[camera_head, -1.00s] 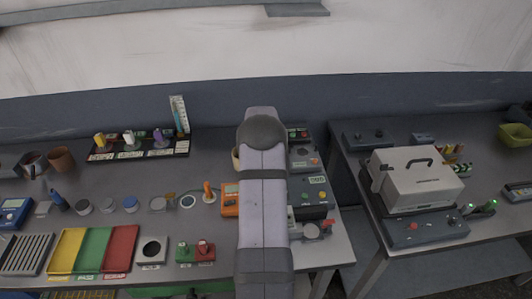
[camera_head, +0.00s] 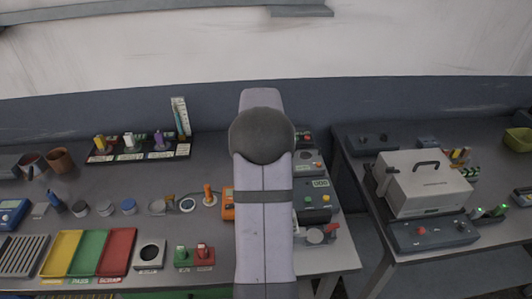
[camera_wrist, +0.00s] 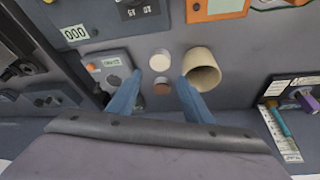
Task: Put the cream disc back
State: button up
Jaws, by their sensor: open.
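In the wrist view a cream disc (camera_wrist: 160,58) shows just beyond my fingertips, with a brown disc (camera_wrist: 162,88) close to it on the near side. A cream cup (camera_wrist: 203,70) stands just right of the discs. My gripper (camera_wrist: 160,80) is open, with its two blue fingers either side of the brown disc in the picture; nothing is seen held. I cannot tell how high the fingers are above the discs. In the head view my arm hides the gripper, both discs and the cup.
A grey device with a small label (camera_wrist: 112,68) is close to the left finger. A box with a 000 display (camera_wrist: 75,33) and an orange meter (camera_wrist: 215,8) lie beyond. A rack with coloured pegs (camera_wrist: 292,105) is at the right. Coloured trays (camera_head: 88,252) stand at the bench's front left.

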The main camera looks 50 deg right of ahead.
jog(key=shift+a, duration=0.1)
jog(key=w+a+n+y, duration=0.1)
jog(key=w+a+n, duration=0.2)
jog(key=a, duration=1.1)
jog(key=s+a+f+n, duration=0.1)
jog(key=s+a+n, duration=0.1)
jog(key=a, duration=0.5)
jog(key=s+a+f+n+y, duration=0.1)
jog(key=s+a+n, duration=0.1)
jog(key=a, duration=0.6)
jog(key=s+a+f+n+g+y, duration=0.1)
jog(key=s+a+n, duration=0.1)
jog(key=a, duration=0.5)
jog(key=shift+s+a+f, duration=0.15)
jog(key=shift+s+a, duration=0.1)
jog(key=shift+s, duration=0.55)
jog(key=s+a+f+n+g+y, duration=0.1)
jog(key=s+a+f+n, duration=0.1)
jog(key=s+a, duration=0.5)
jog(key=shift+s+n, duration=0.8)
jog(key=shift+s, duration=0.1)
jog(key=shift+a+f, duration=0.1)
jog(key=shift+f, duration=0.15)
